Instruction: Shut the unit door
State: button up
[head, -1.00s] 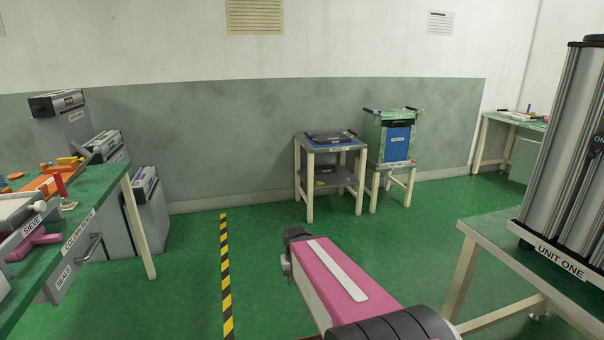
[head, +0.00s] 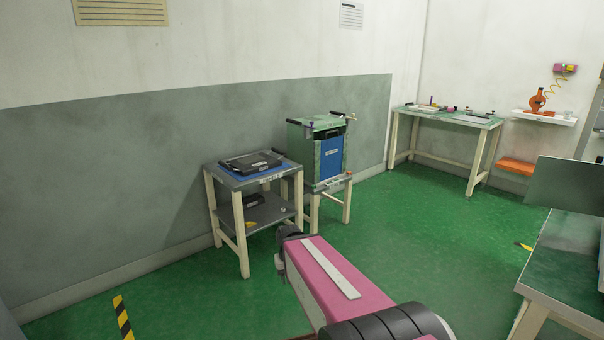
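A flat grey-green panel (head: 568,186) stands upright at the right edge of the head view, over the near right bench. It looks like a door leaf standing out, but its hinge side and whatever it belongs to are cut off by the frame, so I cannot tell for sure that it is the unit door. My pink arm link lies across the bottom middle, well left of the panel and apart from it. My gripper is not in view; only a dark joint shows at the link's far end.
The near right bench (head: 566,262) borders the floor. A small table with a black case (head: 250,163) and a green cabinet with a blue front (head: 331,158) stand ahead. A long bench (head: 448,118) is at the back. The green floor (head: 430,240) between is clear.

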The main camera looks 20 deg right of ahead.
aim_at(573, 186)
jog(key=i+l+z, duration=0.2)
jog(key=i+z, duration=0.2)
jog(key=i+l+z, duration=0.1)
jog(key=i+z, duration=0.65)
jog(key=i+j+z, duration=0.2)
jog(key=i+z, duration=0.4)
jog(key=i, duration=0.25)
jog(key=i+j+z, duration=0.2)
jog(key=i, duration=0.25)
jog(key=i+j+z, duration=0.2)
jog(key=i, duration=0.2)
jog(key=z, duration=2.55)
jog(key=i, duration=0.05)
